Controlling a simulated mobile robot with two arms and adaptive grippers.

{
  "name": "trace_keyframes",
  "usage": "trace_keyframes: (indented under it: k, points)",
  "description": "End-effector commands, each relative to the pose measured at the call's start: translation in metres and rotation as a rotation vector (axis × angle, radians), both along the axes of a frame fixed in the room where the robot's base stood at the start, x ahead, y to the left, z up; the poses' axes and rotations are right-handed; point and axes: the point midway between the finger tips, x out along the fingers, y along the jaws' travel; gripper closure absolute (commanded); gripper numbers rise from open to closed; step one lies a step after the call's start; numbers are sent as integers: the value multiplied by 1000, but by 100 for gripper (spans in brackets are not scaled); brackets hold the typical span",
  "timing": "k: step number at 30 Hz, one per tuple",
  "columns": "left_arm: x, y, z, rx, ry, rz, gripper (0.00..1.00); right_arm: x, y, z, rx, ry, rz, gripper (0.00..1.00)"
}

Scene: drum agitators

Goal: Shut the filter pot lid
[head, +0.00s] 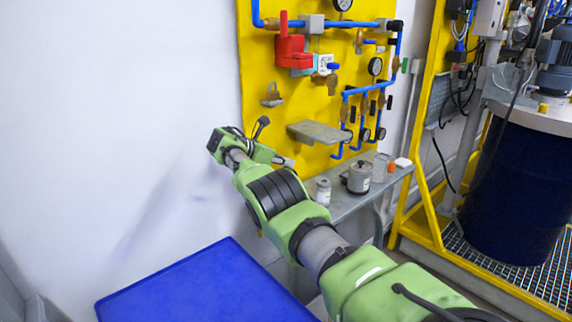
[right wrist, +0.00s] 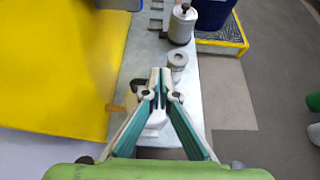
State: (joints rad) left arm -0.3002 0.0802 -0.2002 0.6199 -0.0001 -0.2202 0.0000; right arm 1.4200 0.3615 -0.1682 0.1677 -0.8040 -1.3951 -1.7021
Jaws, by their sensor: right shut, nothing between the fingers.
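The filter pot, a grey metal pot (head: 358,179) with a small knob on top, stands upright on the grey shelf below the yellow panel. A grey canister with a black knob (right wrist: 181,27) at the top of the right wrist view looks like the same pot. Its lid appears to sit on top, but I cannot tell whether it is fully shut. My right gripper (head: 287,162) is left of the pot and apart from it, pointing right along the shelf. In the right wrist view its fingers (right wrist: 161,73) meet at the tips, with nothing between them. My left gripper is out of view.
A pale jar (head: 323,191) stands on the shelf (head: 345,207) left of the pot. An orange-capped item (head: 391,168) and a white block (head: 402,162) are right of it. A small ledge (head: 319,132) juts from the yellow panel (head: 262,65) above. A blue surface (head: 205,290) lies below.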

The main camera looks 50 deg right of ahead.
Motion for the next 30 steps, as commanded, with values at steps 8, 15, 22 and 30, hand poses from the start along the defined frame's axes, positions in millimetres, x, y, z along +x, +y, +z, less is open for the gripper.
trace_keyframes:
  k: [8,15,22,30]
  points:
    - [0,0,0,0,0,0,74,0,0,0,1,0,-1,100]
    - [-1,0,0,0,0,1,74,0,0,0,0,0,0,100]
    - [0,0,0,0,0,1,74,2,10,7,-3,-1,-1,100]
    - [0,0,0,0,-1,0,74,6,41,24,0,-3,4,100]
